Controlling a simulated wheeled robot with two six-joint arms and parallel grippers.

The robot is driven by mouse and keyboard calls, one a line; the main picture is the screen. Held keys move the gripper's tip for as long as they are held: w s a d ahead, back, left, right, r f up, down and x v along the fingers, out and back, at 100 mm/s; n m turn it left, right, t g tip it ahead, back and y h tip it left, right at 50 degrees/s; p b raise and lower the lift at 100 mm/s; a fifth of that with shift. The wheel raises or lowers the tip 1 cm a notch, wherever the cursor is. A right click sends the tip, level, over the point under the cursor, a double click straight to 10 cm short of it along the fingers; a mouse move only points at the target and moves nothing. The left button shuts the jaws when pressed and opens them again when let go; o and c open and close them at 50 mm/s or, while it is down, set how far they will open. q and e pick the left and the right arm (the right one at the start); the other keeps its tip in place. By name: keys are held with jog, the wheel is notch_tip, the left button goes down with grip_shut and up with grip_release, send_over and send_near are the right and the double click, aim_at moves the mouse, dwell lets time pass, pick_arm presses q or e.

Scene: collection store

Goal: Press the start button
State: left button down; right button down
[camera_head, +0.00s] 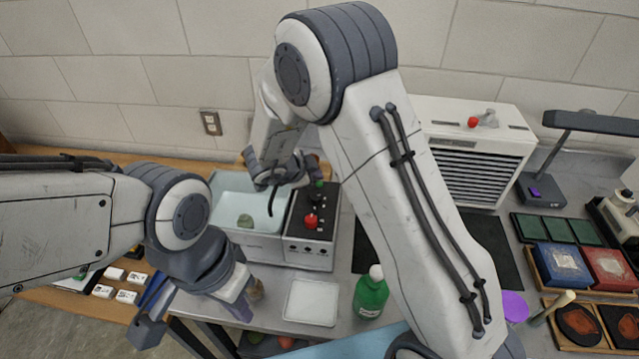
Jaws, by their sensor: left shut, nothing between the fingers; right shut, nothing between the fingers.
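A grey bench machine (305,255) has an open basin on its left with pale liquid and a greenish piece in it. Its dark top panel (322,205) carries a red button (311,221) near the front and a small green button (319,184) further back. No start label is readable. My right gripper (283,174) is shut and empty, above the machine's back part, just left of the green button; I cannot tell whether it touches anything. My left gripper (238,298) is shut and empty, low at the bench's front left, left of a white tray.
The white tray (312,302) and a green bottle (370,293) stand in front of the machine. A white vented unit (477,150) with a red knob stands behind right. A lamp (560,155), colored boxes (563,268) and a purple cup (514,307) are at right.

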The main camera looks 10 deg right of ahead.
aim_at(316, 188)
jog(key=shift+f, duration=0.15)
dwell(0.6)
jog(key=shift+f, duration=0.3)
jog(key=shift+f, duration=0.4)
dwell(0.5)
jog(key=shift+r, duration=0.1)
jog(key=shift+r+p, duration=0.7)
jog(key=shift+p, duration=0.05)
notch_tip(316, 188, up, 5)
jog(key=p, duration=0.5)
dwell(0.4)
